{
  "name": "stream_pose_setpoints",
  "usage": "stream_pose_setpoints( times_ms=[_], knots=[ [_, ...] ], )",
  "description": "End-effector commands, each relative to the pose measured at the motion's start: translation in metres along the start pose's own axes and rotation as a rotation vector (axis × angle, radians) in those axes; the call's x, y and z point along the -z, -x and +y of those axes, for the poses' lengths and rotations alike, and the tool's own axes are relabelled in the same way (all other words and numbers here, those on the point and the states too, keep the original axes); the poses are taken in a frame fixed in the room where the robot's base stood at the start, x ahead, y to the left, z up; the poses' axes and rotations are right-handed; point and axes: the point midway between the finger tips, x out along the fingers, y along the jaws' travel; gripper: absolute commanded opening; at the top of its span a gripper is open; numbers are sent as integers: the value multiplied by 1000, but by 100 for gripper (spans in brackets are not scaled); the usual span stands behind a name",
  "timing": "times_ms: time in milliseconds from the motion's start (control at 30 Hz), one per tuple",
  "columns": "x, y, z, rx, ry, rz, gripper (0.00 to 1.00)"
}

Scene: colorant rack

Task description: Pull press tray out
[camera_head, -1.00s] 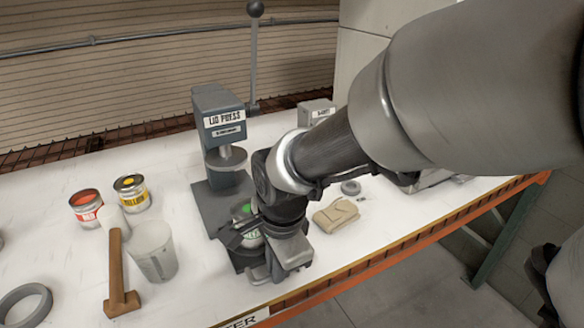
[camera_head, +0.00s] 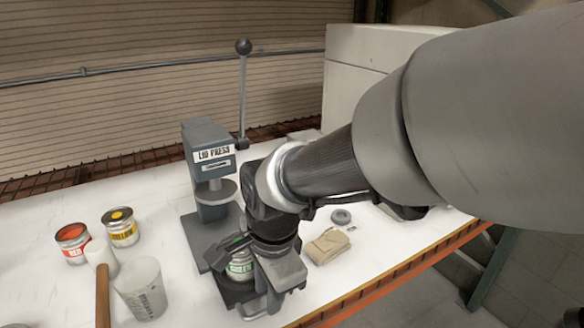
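The grey lid press (camera_head: 206,160) stands on the white table with its lever upright. Its dark press tray (camera_head: 232,292) sticks out at the front, towards the table's front edge, with a light metal handle (camera_head: 254,309) on its near side. A can with a green label (camera_head: 240,267) stands on the tray, partly covered by my gripper. My gripper (camera_head: 268,280) points down beside the can, just above the handle. Its fingertips are hidden or too small to make out, so I cannot tell whether they touch or grasp the handle.
A tan folded cloth (camera_head: 327,247) and a small grey ring (camera_head: 341,216) lie to the right. My arm crosses the right side.

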Motion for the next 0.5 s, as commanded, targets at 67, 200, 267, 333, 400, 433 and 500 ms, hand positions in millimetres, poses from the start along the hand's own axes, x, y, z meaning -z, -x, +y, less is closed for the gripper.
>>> stream_pose_setpoints(
  times_ms=[67, 200, 267, 333, 400, 433, 500],
  knots=[
    [0, 25, -2, 6, 0, 1, 28],
    [0, 60, -2, 6, 0, 1, 28],
    [0, 74, -2, 6, -1, 1, 28],
    [0, 90, -2, 5, -1, 1, 28],
    [0, 103, -1, 4, 0, 1, 28],
    [0, 108, -1, 3, 0, 1, 28],
    [0, 118, -1, 2, 0, 1, 28]
  ],
)
